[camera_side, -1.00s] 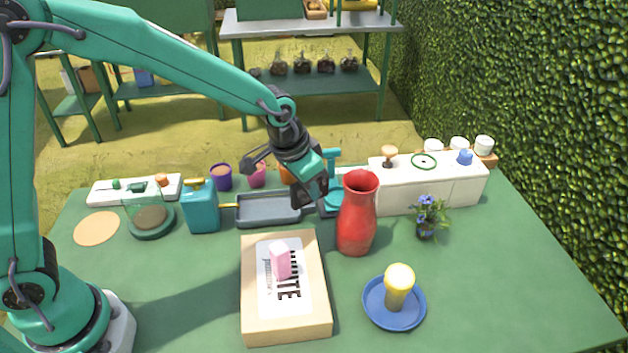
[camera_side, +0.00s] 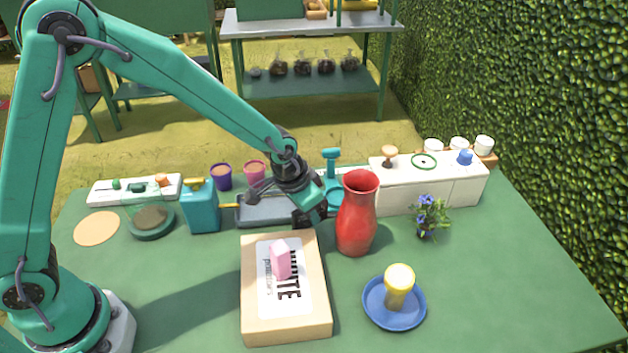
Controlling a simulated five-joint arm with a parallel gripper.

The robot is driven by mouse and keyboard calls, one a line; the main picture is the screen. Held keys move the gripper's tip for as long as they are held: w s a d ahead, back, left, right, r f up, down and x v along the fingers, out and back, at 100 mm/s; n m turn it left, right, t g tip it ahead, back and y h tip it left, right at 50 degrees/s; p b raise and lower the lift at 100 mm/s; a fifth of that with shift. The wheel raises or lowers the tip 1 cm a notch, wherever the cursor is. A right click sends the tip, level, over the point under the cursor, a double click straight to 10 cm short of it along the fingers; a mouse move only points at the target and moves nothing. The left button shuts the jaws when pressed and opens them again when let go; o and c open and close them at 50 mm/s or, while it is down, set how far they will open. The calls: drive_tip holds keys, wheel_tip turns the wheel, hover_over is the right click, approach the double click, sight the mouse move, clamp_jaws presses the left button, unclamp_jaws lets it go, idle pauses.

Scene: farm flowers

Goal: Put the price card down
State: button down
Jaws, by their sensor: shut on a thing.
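My gripper (camera_side: 310,215) is low over the back middle of the table, just left of the red vase (camera_side: 356,225) and in front of the grey tray (camera_side: 258,210). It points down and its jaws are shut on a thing. What it holds is mostly hidden by the dark fingers and too small to make out; I take it to be the price card. I cannot tell whether it touches the table.
A cardboard box (camera_side: 287,325) with a pink block (camera_side: 281,259) on it lies in front of my gripper. A teal can (camera_side: 201,206) stands left. A blue plate (camera_side: 394,316) and a flower pot (camera_side: 426,226) are right. The right front of the table is clear.

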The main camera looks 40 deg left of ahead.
drive_tip(key=shift+f, duration=1.4)
drive_tip(key=shift+f, duration=0.1)
drive_tip(key=c, duration=1.7)
unclamp_jaws()
drive_tip(key=v, duration=1.1)
drive_tip(key=shift+r, duration=0.25)
drive_tip(key=shift+s+r, duration=0.15)
drive_tip(key=shift+r, duration=0.2)
drive_tip(key=shift+a, duration=0.1)
